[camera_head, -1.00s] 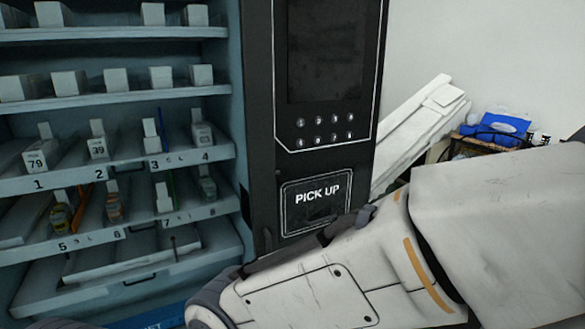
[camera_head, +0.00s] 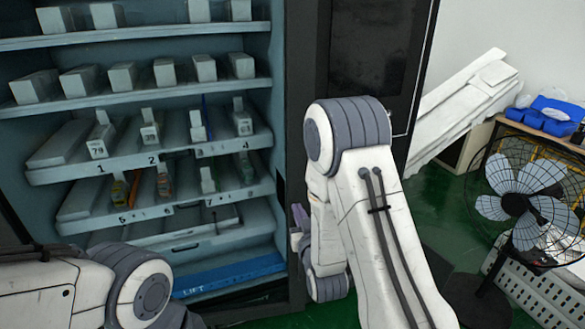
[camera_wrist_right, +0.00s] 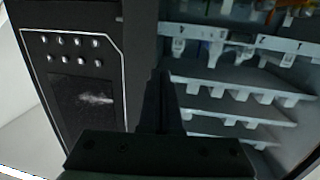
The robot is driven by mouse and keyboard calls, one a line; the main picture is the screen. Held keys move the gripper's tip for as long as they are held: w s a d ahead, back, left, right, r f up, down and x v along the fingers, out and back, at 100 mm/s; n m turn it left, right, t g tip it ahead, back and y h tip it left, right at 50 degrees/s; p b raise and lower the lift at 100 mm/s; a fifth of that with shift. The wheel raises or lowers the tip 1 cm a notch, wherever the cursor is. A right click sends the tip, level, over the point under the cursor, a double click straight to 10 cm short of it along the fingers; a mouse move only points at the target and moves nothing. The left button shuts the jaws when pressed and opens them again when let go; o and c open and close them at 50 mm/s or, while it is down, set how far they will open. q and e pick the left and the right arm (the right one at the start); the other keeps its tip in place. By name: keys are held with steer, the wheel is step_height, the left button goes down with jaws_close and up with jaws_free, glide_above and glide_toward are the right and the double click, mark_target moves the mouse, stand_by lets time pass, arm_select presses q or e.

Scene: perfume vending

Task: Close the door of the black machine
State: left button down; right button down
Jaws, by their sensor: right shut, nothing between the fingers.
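The black machine (camera_head: 305,30) stands ahead, its shelved interior exposed at left and its dark front panel (camera_head: 370,60) at right. I cannot clearly make out its door; a dark edge (camera_head: 14,225) shows at the far left. My right arm stands in front of the panel, and its gripper is mostly hidden behind the arm in the head view. In the right wrist view, my right gripper (camera_wrist_right: 160,95) is shut and empty, in front of the boundary between the keypad panel (camera_wrist_right: 75,60) and the shelves. My left arm enters at lower left; its gripper is out of view.
Shelves (camera_head: 140,87) hold white boxes and small bottles. A blue strip (camera_head: 228,273) runs along the machine's bottom. A black fan (camera_head: 520,203) and a table with blue boxes (camera_head: 552,112) stand at right. A white panel (camera_head: 460,105) leans beside the machine.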

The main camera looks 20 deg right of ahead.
steer(key=d, duration=0.1)
steer(key=p, duration=0.4)
glide_toward(291, 173)
steer(key=shift+t, duration=0.3)
steer(key=w, duration=0.5)
steer(key=shift+w+d+f, duration=0.1)
steer(key=shift+w+d, duration=0.2)
steer(key=shift+w+f, duration=0.15)
steer(key=shift+w, duration=0.4)
